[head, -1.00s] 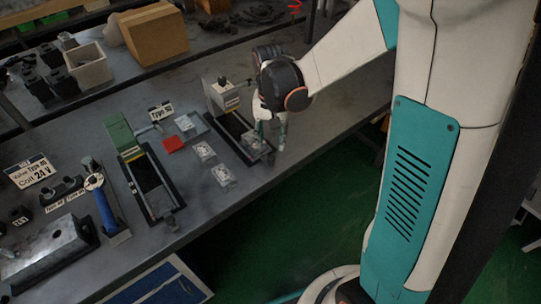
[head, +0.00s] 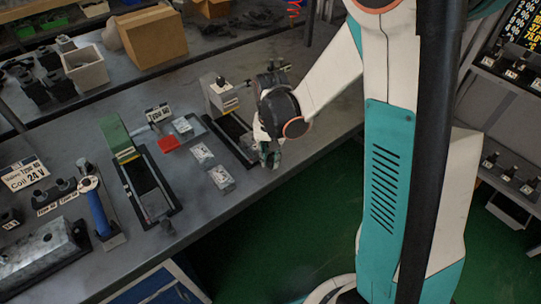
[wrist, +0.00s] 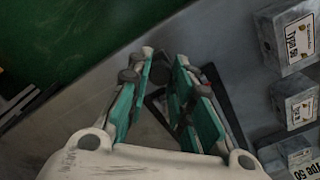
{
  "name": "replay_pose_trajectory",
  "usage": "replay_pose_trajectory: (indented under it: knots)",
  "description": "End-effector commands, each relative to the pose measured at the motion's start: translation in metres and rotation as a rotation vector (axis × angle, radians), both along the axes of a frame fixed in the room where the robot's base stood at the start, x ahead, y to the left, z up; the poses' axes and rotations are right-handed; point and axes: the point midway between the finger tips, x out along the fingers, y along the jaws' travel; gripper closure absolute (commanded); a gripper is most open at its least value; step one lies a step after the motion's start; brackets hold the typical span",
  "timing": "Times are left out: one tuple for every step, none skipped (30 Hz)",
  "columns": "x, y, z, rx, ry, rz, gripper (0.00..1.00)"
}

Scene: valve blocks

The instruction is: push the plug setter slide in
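The fixture beside my gripper, which I take for the plug setter, has a pale grey block (head: 219,97) with a dark knob and a long black rail (head: 233,132) towards the table's front edge. My gripper (head: 270,155) is at the near end of this rail, pointing down, and hides part of it. In the wrist view my gripper (wrist: 164,72) has its teal fingers apart. A dark part (wrist: 158,100) shows in the gap, behind the fingers. I cannot tell whether they touch it, nor make out the slide clearly.
A similar fixture with a green block (head: 116,134) stands to the left. Small labelled blocks (head: 202,153) and a red piece (head: 169,144) lie between the two fixtures. A cardboard box (head: 153,37) stands behind. Green floor (head: 300,215) lies beyond the table edge.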

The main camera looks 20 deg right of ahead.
Motion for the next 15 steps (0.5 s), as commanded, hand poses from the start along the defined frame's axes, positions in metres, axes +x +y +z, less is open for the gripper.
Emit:
replay_pose_trajectory:
  knots:
    - [0.0,0.0,0.0,0.0,0.0,0.0,1.0]
    - [0.0,0.0,0.0,0.0,0.0,0.0,1.0]
    - [0.0,0.0,0.0,0.0,0.0,0.0,1.0]
    - [0.0,0.0,0.0,0.0,0.0,0.0,1.0]
    - [0.0,0.0,0.0,0.0,0.0,0.0,1.0]
    - [0.001,0.0,0.0,0.0,0.0,0.0,1.0]
    - [0.002,0.001,0.0,0.0,0.0,0.0,1.0]
    - [0.004,0.001,0.0,0.0,0.0,0.001,1.0]
    - [0.01,0.003,0.0,0.0,0.0,0.001,1.0]
    - [0.015,0.005,0.0,0.0,0.0,0.002,1.0]
    - [0.021,0.007,0.0,0.001,0.0,0.002,1.0]
    - [0.031,0.01,0.0,0.001,0.0,0.003,1.0]
    - [0.04,0.013,0.0,0.0,-0.001,0.003,1.0]
    - [0.048,0.015,0.0,0.0,-0.001,0.003,1.0]
    - [0.06,0.019,0.0,0.0,-0.001,0.002,1.0]
